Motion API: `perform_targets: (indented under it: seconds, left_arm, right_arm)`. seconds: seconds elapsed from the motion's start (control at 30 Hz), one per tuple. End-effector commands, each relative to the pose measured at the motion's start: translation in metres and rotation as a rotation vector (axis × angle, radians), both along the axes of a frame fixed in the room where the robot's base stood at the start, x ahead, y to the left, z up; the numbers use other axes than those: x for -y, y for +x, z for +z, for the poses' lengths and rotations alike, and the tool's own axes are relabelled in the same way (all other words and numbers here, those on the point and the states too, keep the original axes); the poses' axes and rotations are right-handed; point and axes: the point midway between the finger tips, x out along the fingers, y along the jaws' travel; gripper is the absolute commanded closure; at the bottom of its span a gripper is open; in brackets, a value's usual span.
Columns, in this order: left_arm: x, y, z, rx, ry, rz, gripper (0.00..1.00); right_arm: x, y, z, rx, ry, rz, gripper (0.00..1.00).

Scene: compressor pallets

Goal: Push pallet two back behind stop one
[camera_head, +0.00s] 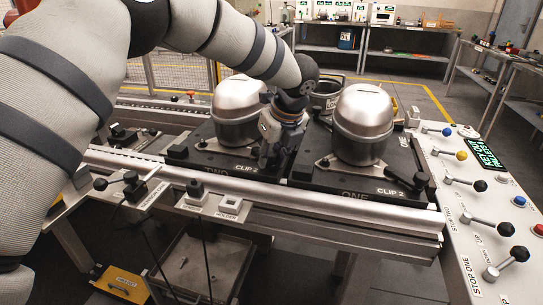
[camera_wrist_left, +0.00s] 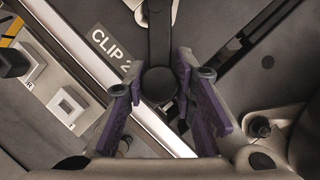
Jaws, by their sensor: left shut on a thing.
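Pallet two (camera_head: 192,158) is a dark plate on the rail, marked TWO, carrying a silver compressor (camera_head: 237,112). Pallet one (camera_head: 320,181), marked ONE, sits to its right with another silver compressor (camera_head: 365,122). Only a narrow gap shows between them. My left gripper (camera_head: 272,157) is at the right front of pallet two, by its CLIP 2 label. In the left wrist view its purple fingers (camera_wrist_left: 158,98) are around the black clip knob (camera_wrist_left: 158,84). A lever (camera_head: 505,264) stands by the STOP ONE label on the right panel. The stop itself cannot be made out.
The front rail (camera_head: 330,207) runs along the pallets, with sensor holders (camera_head: 222,206) on its near side. The right panel (camera_head: 460,225) carries several levers and a green-lettered display (camera_head: 487,153). A grey tray (camera_head: 205,265) is below. Benches stand at the back.

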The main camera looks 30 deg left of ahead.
Motion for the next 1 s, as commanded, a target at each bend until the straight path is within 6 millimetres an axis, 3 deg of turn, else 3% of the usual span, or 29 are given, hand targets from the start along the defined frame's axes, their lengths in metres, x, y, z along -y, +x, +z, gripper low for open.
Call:
perform_targets:
  seconds: [1.0]
  left_arm:
    - [-0.038,-0.009,0.001,0.0,0.001,0.002,1.0]
  right_arm:
    - [0.0,0.011,0.011,0.04,0.0,0.0,0.6]
